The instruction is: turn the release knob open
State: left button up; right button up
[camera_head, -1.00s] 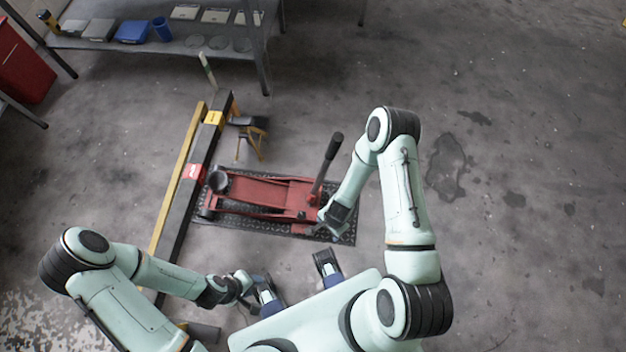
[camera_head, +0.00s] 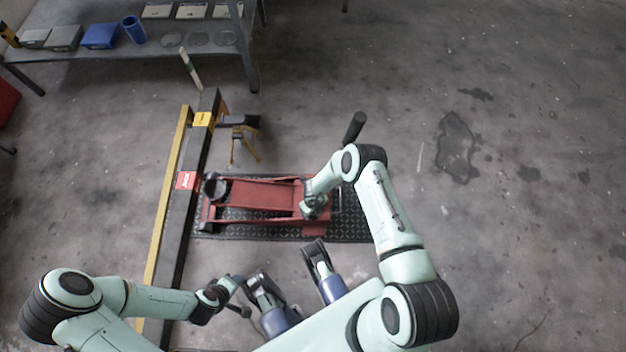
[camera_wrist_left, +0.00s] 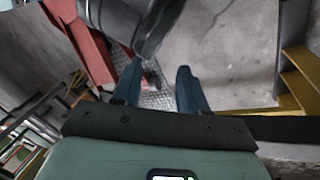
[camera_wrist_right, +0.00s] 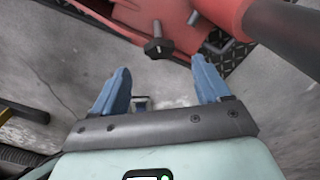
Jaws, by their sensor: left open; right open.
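The release knob (camera_wrist_right: 158,47), a black knob on a short shaft, sticks out of the red floor jack (camera_wrist_right: 180,18) in the right wrist view. My right gripper (camera_wrist_right: 161,66) is open and empty, its blue fingertips just short of the knob, which lies between them in the picture. I cannot tell the exact gap. In the head view the right gripper (camera_head: 316,212) is over the handle end of the jack (camera_head: 262,194), and the arm hides the knob there. My left gripper (camera_head: 241,292) is open and empty, low at the left; its fingers show in the left wrist view (camera_wrist_left: 160,75).
The jack lies on a black tread mat (camera_head: 270,232). Its handle (camera_head: 354,127) stands up close to my right arm. A dark beam (camera_head: 190,165) and a yellow bar run along the left. A jack stand (camera_head: 240,130) and a metal shelf (camera_head: 190,47) stand behind. Floor at right is clear.

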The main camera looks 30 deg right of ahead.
aim_at(314, 215)
notch_tip(314, 215, down, 5)
jog(key=shift+f+b, duration=0.1)
jog(key=shift+b, duration=0.7)
pick_arm(q)
jog(key=shift+t+y, duration=0.3)
jog(key=shift+w+a+f, duration=0.5)
jog(key=shift+w+f, duration=0.1)
jog(key=shift+f, duration=0.15)
jog(key=shift+w+a+f, duration=0.45)
jog(key=shift+w+f, duration=0.15)
jog(key=shift+f, duration=0.15)
pick_arm(e)
jog(key=shift+f, duration=0.6)
jog(key=shift+c, duration=0.3)
jog(key=c, duration=1)
